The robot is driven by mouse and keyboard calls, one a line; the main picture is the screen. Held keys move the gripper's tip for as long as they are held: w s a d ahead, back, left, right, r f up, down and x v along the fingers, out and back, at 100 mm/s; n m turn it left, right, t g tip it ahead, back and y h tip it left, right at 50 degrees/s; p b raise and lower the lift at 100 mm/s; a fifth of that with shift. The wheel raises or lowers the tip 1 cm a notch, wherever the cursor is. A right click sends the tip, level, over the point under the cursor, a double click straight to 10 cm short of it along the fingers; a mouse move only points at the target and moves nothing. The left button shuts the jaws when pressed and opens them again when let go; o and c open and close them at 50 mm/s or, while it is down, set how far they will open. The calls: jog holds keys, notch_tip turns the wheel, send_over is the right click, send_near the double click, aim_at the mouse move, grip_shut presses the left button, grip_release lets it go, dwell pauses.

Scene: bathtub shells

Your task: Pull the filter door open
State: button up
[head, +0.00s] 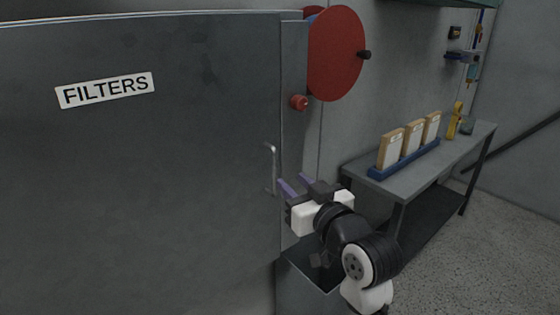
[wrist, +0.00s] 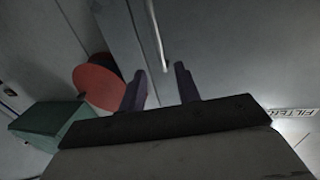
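The filter door (head: 150,180) is a large dark grey panel with a white FILTERS label (head: 106,90); it fills the left of the head view and looks closed. Its thin metal handle (head: 271,168) stands upright near the door's right edge. My gripper (head: 292,186) is just right of the handle's lower end, with its two purple fingers pointing at the door. In the wrist view the gripper (wrist: 160,88) has its fingers apart with nothing between them. The handle (wrist: 157,38) appears there beyond the fingertips, roughly in line with the gap. I cannot tell the exact distance.
A red disc (head: 335,53) with a black knob and a small red knob (head: 299,102) are right of the door's top edge. A grey bench (head: 410,179) along the right wall holds a blue rack (head: 404,159) of framed filters. Open floor (head: 480,245) lies at right.

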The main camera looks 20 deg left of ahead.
aim_at(276, 166)
jog(key=p+x, duration=0.1)
jog(key=x, duration=0.6)
jog(key=shift+d, duration=0.1)
grip_shut()
